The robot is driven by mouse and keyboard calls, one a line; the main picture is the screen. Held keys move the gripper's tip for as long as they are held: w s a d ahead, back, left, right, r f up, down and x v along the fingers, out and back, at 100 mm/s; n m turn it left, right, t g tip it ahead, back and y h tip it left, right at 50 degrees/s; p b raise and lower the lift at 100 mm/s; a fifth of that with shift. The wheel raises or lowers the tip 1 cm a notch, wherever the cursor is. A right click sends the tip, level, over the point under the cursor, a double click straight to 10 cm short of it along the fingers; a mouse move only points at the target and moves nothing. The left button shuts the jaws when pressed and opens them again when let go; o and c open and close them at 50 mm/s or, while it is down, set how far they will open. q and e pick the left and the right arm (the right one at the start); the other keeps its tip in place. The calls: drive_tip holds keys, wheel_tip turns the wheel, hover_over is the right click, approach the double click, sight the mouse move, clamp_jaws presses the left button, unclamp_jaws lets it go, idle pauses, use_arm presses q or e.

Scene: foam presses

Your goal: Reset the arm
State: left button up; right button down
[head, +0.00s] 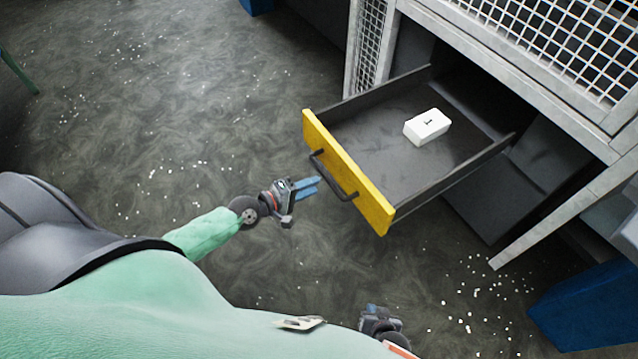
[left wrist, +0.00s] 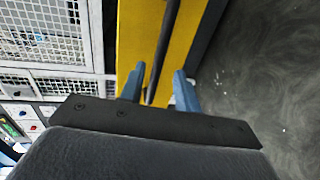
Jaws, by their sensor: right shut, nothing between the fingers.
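My left gripper (head: 316,186) is open, with its two blue fingers pointing at the front of a pulled-out drawer. The drawer has a yellow front (head: 372,197) and a dark bar handle (head: 333,178). The fingertips are close to the handle; I cannot tell whether they touch it. In the left wrist view, the fingers (left wrist: 159,74) stand apart and the handle (left wrist: 166,45) runs through the gap between them as seen. My right gripper (head: 380,320) is low at the bottom edge, shut and empty, partly hidden by my body.
A white box (head: 428,127) with a dark mark lies inside the drawer. The drawer sticks out of a grey metal frame with mesh panels (head: 560,40). A blue block (head: 585,305) stands at the lower right. The speckled floor left of the drawer is clear.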

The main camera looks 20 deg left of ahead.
use_arm(q)
drive_tip(key=shift+s+a+r, duration=0.15)
drive_tip(key=shift+s+a, duration=0.2)
drive_tip(key=shift+s, duration=0.2)
use_arm(e)
drive_tip(key=shift+s+f, duration=0.25)
drive_tip(key=shift+f, duration=0.35)
drive_tip(key=shift+w+r, duration=0.2)
drive_tip(key=shift+r, duration=0.05)
